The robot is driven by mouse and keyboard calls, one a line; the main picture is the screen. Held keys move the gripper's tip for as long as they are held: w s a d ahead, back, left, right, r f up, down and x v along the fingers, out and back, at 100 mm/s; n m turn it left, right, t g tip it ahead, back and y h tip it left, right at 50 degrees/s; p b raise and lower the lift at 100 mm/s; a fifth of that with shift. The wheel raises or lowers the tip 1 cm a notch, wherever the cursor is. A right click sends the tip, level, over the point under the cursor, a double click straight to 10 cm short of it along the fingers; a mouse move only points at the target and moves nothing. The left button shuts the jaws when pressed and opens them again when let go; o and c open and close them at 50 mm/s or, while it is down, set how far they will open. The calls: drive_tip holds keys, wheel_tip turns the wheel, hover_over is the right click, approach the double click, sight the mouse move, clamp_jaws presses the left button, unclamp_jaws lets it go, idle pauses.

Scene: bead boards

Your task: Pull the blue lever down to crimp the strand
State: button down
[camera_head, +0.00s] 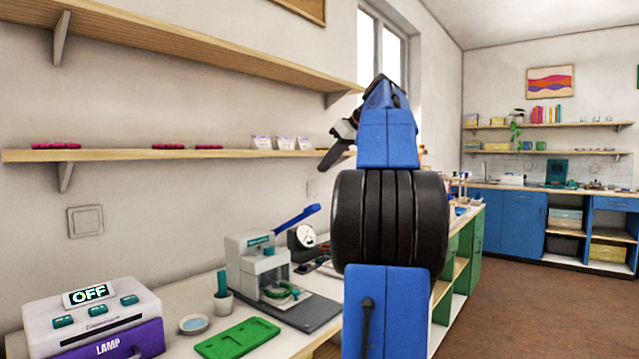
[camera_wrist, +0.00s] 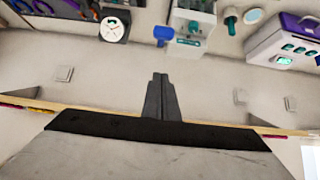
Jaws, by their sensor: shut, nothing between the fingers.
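The blue lever (camera_head: 296,218) sticks up and to the right from the white crimping press (camera_head: 243,262) on the workbench. In the wrist view the lever (camera_wrist: 162,35) shows as a blue end beside the press (camera_wrist: 193,18). A green strand (camera_head: 282,293) lies at the foot of the press. My gripper (camera_head: 331,152) is raised near the wall shelf, well above the lever and apart from it. Its fingers (camera_wrist: 159,78) are together and empty in the wrist view.
A round white dial (camera_head: 305,236) stands behind the press. The wooden shelf (camera_head: 110,155) runs along the wall above.

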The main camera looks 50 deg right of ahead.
drive_tip(key=x, duration=1)
drive_tip(key=shift+s+f, duration=1.25)
drive_tip(key=shift+f, duration=0.3)
